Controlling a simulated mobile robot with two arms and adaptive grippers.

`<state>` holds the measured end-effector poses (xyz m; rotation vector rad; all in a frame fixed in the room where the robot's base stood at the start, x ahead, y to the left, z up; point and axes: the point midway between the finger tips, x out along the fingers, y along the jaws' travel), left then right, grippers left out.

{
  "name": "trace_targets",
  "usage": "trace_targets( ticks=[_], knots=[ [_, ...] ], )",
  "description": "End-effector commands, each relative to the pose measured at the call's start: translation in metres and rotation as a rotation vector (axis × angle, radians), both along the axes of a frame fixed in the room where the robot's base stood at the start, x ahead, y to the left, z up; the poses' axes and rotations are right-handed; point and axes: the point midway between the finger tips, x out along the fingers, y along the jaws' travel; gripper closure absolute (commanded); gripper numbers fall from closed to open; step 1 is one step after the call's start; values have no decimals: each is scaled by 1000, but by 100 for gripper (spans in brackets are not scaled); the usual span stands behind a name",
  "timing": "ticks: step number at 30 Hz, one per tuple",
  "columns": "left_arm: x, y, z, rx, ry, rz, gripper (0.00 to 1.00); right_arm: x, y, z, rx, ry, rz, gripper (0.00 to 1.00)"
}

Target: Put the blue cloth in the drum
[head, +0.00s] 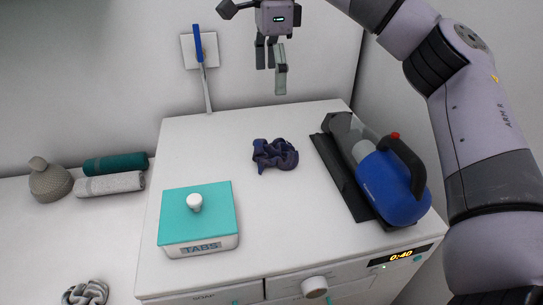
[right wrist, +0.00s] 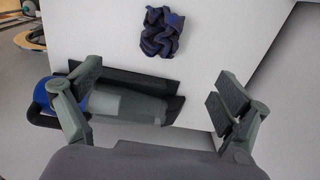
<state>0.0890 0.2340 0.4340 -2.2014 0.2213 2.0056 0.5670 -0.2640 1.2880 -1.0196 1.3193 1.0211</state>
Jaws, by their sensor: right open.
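The blue cloth (head: 275,154) lies crumpled on the white top of the washing machine (head: 255,215), near the middle and towards the back. It also shows in the right wrist view (right wrist: 161,32), at the top. My right gripper (head: 272,70) hangs open and empty above and behind the cloth, well clear of it. Its two fingers stand wide apart in the right wrist view (right wrist: 156,97). The machine's front shows only its upper strip, with a knob (head: 314,287) and a lit display (head: 401,256). The drum is out of sight. My left gripper is not in view.
A blue handheld vacuum (head: 394,187) lies on a dark mat (head: 338,172) to the right of the cloth. A teal-lidded TABS box (head: 200,212) stands at the front left. Rolled towels (head: 110,183) and a lidded pot (head: 50,180) are on the left surface.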

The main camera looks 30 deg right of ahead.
Motion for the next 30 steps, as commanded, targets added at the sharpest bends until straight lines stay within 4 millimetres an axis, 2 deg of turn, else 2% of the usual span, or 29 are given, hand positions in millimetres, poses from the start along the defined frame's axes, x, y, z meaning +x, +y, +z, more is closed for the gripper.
trace_targets(
  ticks=[1,3,7,10,21,25,30],
  knots=[
    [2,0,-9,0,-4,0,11,0,0,-9,0,-1,1,6],
    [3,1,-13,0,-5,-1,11,0,0,-13,0,0,1,6],
    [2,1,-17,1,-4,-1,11,0,0,-24,1,2,1,6],
    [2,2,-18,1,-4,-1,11,-1,0,-41,0,4,1,6],
    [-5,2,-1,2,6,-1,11,-2,-1,-114,-1,3,0,6],
    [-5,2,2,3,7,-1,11,-1,-1,-130,0,2,0,6],
    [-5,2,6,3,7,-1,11,-2,-2,-140,-1,1,-1,6]
  ],
)
